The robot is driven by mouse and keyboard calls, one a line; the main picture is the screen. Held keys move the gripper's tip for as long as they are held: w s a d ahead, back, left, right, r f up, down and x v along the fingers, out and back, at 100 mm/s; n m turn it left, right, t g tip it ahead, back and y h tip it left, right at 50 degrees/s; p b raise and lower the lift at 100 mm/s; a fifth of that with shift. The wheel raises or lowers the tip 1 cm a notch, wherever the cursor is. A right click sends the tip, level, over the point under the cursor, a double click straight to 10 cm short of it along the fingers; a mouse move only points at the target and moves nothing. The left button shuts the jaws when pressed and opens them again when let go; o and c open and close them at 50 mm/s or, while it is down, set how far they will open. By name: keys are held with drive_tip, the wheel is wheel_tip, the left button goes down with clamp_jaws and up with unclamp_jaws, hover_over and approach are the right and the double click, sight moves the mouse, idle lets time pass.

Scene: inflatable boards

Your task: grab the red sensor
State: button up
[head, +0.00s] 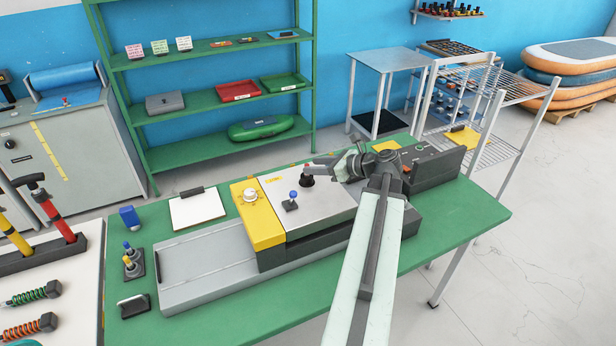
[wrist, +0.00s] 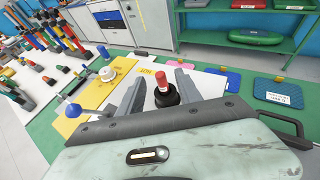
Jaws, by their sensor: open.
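The red sensor, a small upright piece with a red cap and a black base, stands on the light top plate of a machine in the wrist view (wrist: 166,93). In the head view, its dark body (head: 307,180) shows at the tip of my gripper (head: 321,170). In the wrist view, my gripper (wrist: 158,84) is open. Its two grey fingers lie one on each side of the sensor, with gaps visible. The lower part of the sensor is partly hidden by my gripper's body.
A blue-topped lever (head: 292,196) and a white knob (head: 250,195) stand left of the sensor on the machine. A dark box (head: 436,168) sits to the right.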

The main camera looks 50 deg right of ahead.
sight(307, 165)
drive_tip(key=b+x, duration=0.1)
drive_tip(key=x, duration=0.3)
drive_tip(key=shift+d+r, duration=0.1)
drive_tip(key=shift+s, duration=0.1)
drive_tip(key=shift+c, duration=0.2)
clamp_jaws()
drive_tip(key=shift+r, duration=0.15)
